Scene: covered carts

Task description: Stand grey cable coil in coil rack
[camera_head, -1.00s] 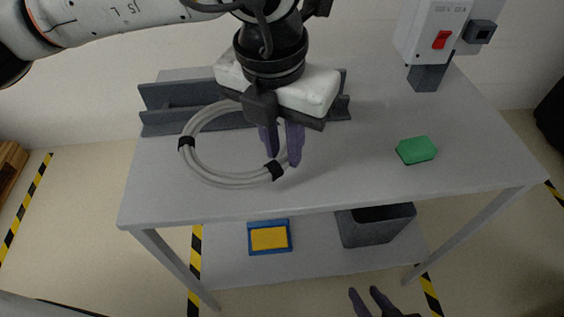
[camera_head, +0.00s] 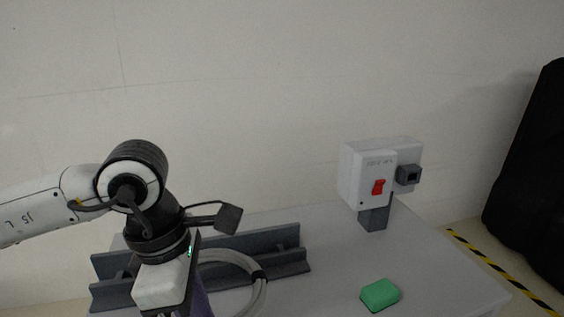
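The grey cable coil (camera_head: 262,291) shows only in part, as an arc with a black band, right of my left gripper. It overlaps the dark grey coil rack (camera_head: 286,263) in the view. My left gripper (camera_head: 198,300) points down in front of the rack, beside the coil's left part. Its purple fingers are mostly hidden by its own body and the frame's bottom edge, so whether they grip the coil is not clear. The lower coil is out of frame, so I cannot tell whether it rests or hangs. My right gripper is out of view.
A green block (camera_head: 380,295) lies on the grey table (camera_head: 440,275), right of the coil. A white box with a red switch (camera_head: 368,180) stands on a dark post at the back right. The table between rack and block is clear.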

